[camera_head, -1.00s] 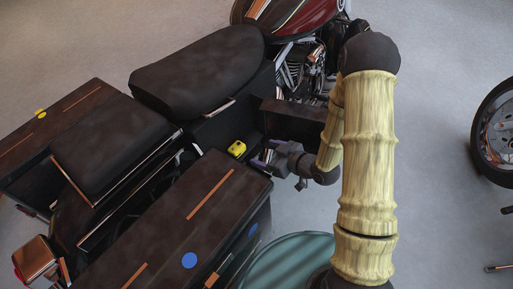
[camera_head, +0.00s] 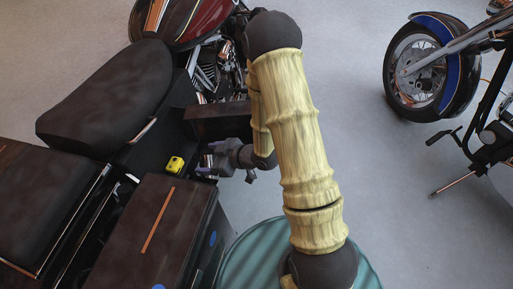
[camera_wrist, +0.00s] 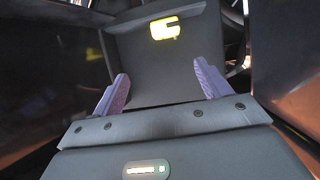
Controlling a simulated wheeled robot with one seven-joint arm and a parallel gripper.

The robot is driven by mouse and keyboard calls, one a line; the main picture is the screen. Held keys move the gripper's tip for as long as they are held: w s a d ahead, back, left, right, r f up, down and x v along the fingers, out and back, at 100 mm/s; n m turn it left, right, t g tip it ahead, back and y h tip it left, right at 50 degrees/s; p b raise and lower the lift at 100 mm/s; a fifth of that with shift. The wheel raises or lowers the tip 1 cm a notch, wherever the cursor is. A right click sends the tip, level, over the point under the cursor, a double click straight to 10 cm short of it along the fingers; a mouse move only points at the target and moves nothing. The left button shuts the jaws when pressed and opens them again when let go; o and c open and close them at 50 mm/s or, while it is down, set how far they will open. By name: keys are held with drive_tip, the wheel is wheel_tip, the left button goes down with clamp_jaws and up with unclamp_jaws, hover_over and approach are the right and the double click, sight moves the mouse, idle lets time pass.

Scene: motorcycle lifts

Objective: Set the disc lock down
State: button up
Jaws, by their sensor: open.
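The disc lock (camera_head: 175,165) is small and yellow. It sits on a dark flat surface (camera_head: 155,152) between the motorcycle seat and the brown side case. My gripper (camera_head: 206,163) is to the right of the lock in the head view, apart from it. In the wrist view, the lock (camera_wrist: 164,29) shows at the top, beyond the two purple fingers. My gripper (camera_wrist: 161,78) is open with nothing between its fingers there.
The brown side case (camera_head: 125,240) stands close in front of my gripper. The black seat (camera_head: 105,95) and red tank (camera_head: 180,20) lie behind. A second motorcycle (camera_head: 420,75) stands at the right. Grey floor (camera_head: 350,110) between the motorcycles is clear.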

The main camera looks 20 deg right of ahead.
drive_tip(key=d+r+m+h, duration=0.6)
drive_tip(key=d+r+h, duration=0.15)
drive_tip(key=d, duration=0.55)
drive_tip(key=s+d+r+m+g+h, duration=0.2)
drive_tip(key=s+d+r+m+g, duration=0.1)
drive_tip(key=s, duration=0.8)
wheel_tip(320, 180, up, 3)
drive_tip(key=shift+r+m+g, duration=0.2)
drive_tip(key=shift+m+g, duration=0.5)
drive_tip(key=shift+m, duration=0.4)
